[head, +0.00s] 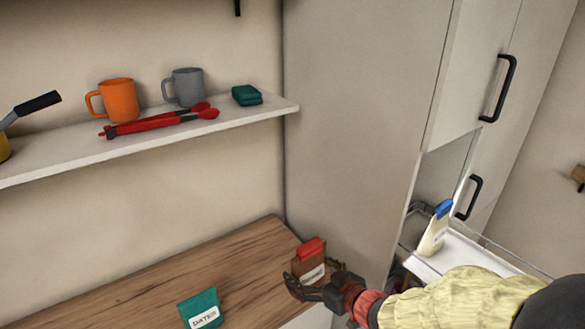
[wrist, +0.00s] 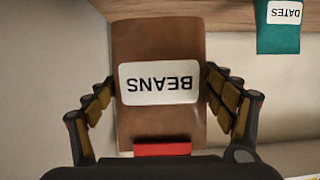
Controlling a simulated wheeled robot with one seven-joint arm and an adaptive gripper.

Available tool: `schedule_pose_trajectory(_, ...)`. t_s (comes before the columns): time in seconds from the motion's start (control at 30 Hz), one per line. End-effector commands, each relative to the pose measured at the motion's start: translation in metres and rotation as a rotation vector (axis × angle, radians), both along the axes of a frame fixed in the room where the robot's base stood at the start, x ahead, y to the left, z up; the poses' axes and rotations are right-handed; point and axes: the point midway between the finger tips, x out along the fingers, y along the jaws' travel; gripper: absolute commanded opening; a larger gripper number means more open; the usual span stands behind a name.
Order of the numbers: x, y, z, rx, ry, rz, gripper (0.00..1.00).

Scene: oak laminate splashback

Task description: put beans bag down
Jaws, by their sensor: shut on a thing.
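The beans bag (head: 309,262) is brown with a red top clip and a white label. In the wrist view the bag (wrist: 158,118) fills the space between the fingers, its BEANS label upside down. My gripper (head: 314,282) is shut on its sides, at the right end of the wooden worktop (head: 150,285). The bag is upright in the head view. Its lower part is partly hidden by the fingers, so I cannot tell whether it touches the worktop.
A teal dates bag (head: 200,309) stands on the worktop to the left. A pulled-out white drawer (head: 462,252) holds a pale bag with a blue clip (head: 435,229). A tall cabinet (head: 350,110) rises behind. The worktop between the bags is clear.

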Motion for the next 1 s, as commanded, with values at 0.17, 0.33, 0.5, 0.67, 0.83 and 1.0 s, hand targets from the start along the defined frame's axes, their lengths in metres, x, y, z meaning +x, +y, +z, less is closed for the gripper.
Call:
schedule_pose_trajectory(0.17,0.028,-0.012,0.026,0.001,-0.007,-0.075,0.41)
schedule_pose_trajectory(0.33,0.046,-0.037,0.009,0.002,-0.002,-0.191,0.41)
schedule_pose_trajectory(0.5,0.054,-0.069,-0.030,0.001,0.002,-0.328,0.41)
schedule_pose_trajectory(0.67,0.046,-0.109,-0.093,-0.005,0.006,-0.485,0.41)
schedule_pose_trajectory(0.83,0.023,-0.135,-0.152,-0.004,0.002,-0.590,0.41)
schedule_pose_trajectory(1.0,0.004,-0.140,-0.187,-0.003,-0.003,-0.609,0.41)
